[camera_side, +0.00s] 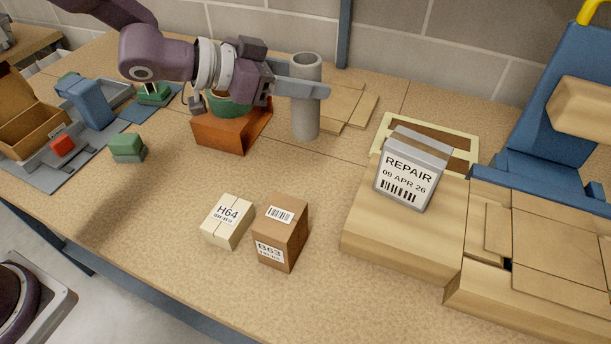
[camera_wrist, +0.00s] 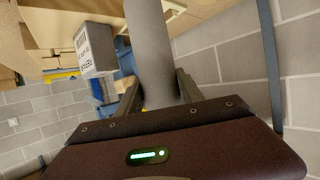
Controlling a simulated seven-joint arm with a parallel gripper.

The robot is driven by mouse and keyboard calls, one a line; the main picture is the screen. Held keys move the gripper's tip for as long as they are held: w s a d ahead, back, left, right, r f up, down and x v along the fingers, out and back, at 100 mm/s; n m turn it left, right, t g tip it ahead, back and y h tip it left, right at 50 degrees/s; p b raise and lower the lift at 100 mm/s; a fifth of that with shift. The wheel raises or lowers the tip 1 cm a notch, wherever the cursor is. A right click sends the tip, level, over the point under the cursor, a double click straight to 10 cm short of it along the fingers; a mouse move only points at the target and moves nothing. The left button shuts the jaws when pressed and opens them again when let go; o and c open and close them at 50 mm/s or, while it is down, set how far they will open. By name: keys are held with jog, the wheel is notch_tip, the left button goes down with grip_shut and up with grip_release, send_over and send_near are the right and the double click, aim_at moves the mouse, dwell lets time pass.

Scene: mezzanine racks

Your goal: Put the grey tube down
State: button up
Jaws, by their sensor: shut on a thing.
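The grey tube (camera_side: 305,118) is upright in the side view, its open round top facing up. My gripper (camera_side: 322,90) reaches in from the left and is shut on the upper part of the tube, with one finger across its near side. In the wrist view the tube (camera_wrist: 150,45) stands between the two fingers (camera_wrist: 160,92). The tube's lower end is at or just above the wooden table (camera_side: 330,190); I cannot tell whether it touches.
An orange-brown box (camera_side: 219,135) with a green round thing (camera_side: 228,106) is left of the tube. Flat cardboard (camera_side: 350,108) lies behind it. Cartons H64 (camera_side: 227,222) and B63 (camera_side: 280,234) stand in front. Table between is clear.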

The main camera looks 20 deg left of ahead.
notch_tip(320, 180, down, 12)
dwell(0.3)
jog(key=shift+f, duration=0.15)
jog(key=o, duration=1.4)
send_near(294, 136)
jog(key=shift+w+d+f, duration=0.1)
jog(key=shift+w+f, duration=0.05)
jog(key=shift+w, duration=0.2)
